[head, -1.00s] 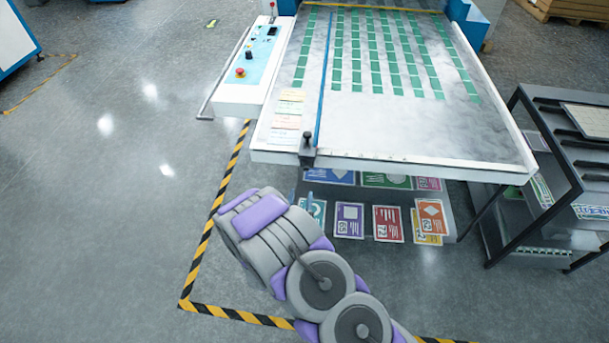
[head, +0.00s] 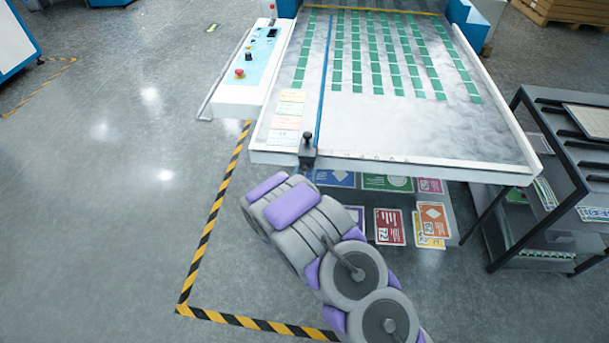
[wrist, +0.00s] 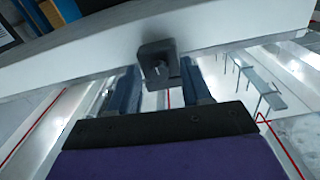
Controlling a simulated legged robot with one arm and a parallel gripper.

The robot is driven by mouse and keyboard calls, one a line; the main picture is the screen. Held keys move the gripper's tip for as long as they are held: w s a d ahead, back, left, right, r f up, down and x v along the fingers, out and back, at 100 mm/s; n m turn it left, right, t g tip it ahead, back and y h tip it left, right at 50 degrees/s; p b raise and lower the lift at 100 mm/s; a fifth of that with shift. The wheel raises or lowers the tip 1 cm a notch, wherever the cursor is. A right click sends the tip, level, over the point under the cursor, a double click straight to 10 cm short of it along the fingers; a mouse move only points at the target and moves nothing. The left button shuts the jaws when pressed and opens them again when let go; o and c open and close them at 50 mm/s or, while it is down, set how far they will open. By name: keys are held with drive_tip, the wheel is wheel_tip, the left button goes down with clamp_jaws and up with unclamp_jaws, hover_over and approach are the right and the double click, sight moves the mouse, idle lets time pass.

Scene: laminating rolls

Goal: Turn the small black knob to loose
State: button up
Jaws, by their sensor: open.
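The small black knob (head: 307,137) stands upright at the front left edge of the white table, at the near end of a blue guide rail (head: 325,80). In the wrist view a dark clamp block (wrist: 159,62) hangs on the white table edge; the knob's top cannot be made out there. My gripper (wrist: 160,75) is open, with its two dark blue fingers on either side of the block and nothing held. I cannot tell whether the fingers touch it. In the head view my arm hides most of the gripper, just below the edge.
A control panel (head: 249,72) with a red button stands left of the table (head: 400,120). Printed cards (head: 389,227) lie on a shelf beneath. A dark rack (head: 545,150) stands at the right.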

drive_tip(key=shift+c, duration=0.3)
clamp_jaws()
